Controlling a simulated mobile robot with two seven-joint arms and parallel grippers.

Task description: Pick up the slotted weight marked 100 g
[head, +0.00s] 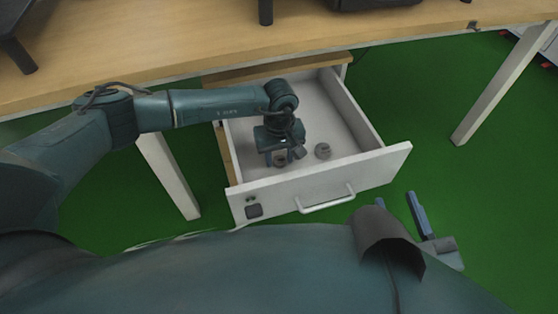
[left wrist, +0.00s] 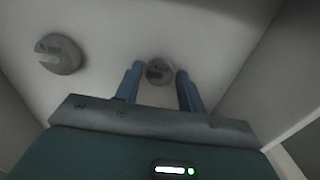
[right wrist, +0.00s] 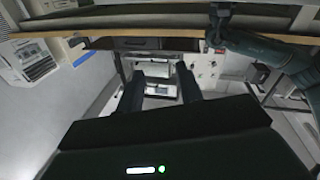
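Two grey slotted weights lie on the floor of the open drawer. One weight (head: 280,160) is partly hidden under my left gripper (head: 282,157); the other weight (head: 323,151) lies to its right. In the left wrist view the first weight (left wrist: 159,71) shows between the open fingers of my left gripper (left wrist: 159,73). The other weight (left wrist: 59,55) is at the left there. Both have small markings too blurred to read. Whether the fingers touch the weight I cannot tell. My right gripper (head: 398,198) is open and empty outside the drawer, right of its front.
The white drawer (head: 375,163) has walls close around my left gripper, and its front carries a handle (head: 328,202). The wooden tabletop (head: 180,40) is above and behind it. A white table leg (head: 500,90) stands at the right. Green floor around is clear.

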